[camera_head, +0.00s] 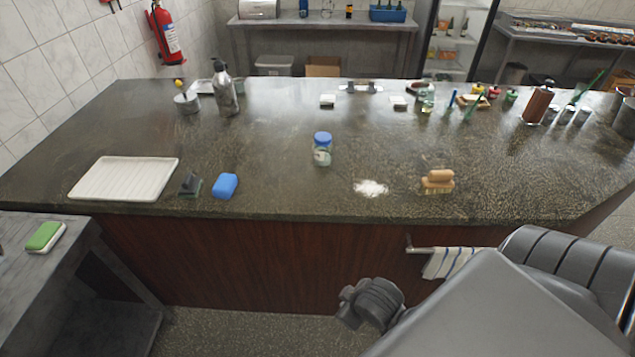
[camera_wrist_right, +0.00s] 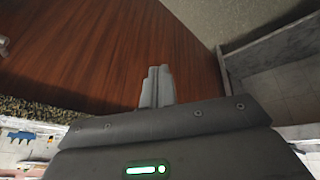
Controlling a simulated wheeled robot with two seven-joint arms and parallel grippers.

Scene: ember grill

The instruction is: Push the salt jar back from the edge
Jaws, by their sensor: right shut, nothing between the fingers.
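The salt jar (camera_head: 322,150), a clear jar with a blue lid, stands upright on the dark stone counter (camera_head: 275,175), around the middle and back from the front edge. A white heap of salt (camera_head: 371,188) lies to its right, nearer that edge. My right gripper (camera_wrist_right: 158,72) is shut and empty in the wrist view, in front of the brown wood panel. In the head view my right arm comes in from the lower right, below and in front of the counter, apart from the jar. My left gripper is out of view.
On the counter are a white tray (camera_head: 124,179), a blue sponge (camera_head: 225,186), a dark scraper (camera_head: 190,184) and a wooden brush (camera_head: 438,182). A striped towel (camera_head: 447,262) hangs from a bar on the front. The counter directly behind the jar is clear.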

